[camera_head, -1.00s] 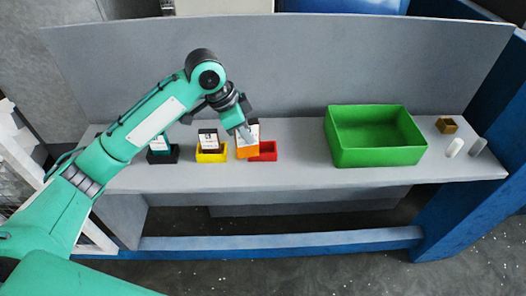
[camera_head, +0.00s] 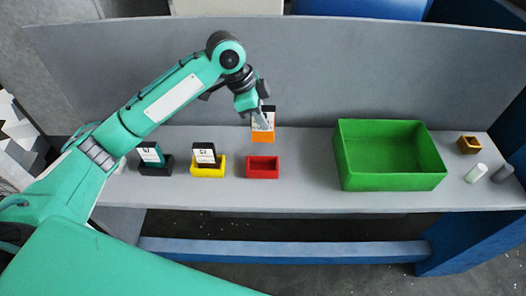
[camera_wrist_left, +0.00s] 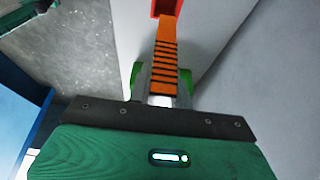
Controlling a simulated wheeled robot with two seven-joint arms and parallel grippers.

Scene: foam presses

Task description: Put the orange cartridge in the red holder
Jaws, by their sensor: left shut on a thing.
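The orange cartridge (camera_head: 263,135) has an orange lower part and a pale, dark-topped label part. My left gripper (camera_head: 264,117) is shut on its upper part. In the head view the cartridge shows just behind the red holder (camera_head: 262,168), and I cannot tell its exact height above the shelf. The red holder stands on the shelf and its inside looks empty. In the left wrist view the cartridge (camera_wrist_left: 166,50) runs up from between the fingertips (camera_wrist_left: 163,82), and part of the red holder (camera_wrist_left: 168,7) shows at the top edge. My right gripper is out of view.
A yellow holder (camera_head: 208,171) with a dark cartridge and a black holder (camera_head: 155,170) with a teal cartridge stand to the left. A large green bin (camera_head: 390,182) stands to the right. Beyond it are a brown box (camera_head: 468,145) and small cylinders (camera_head: 475,173). A grey wall (camera_head: 330,75) rises behind.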

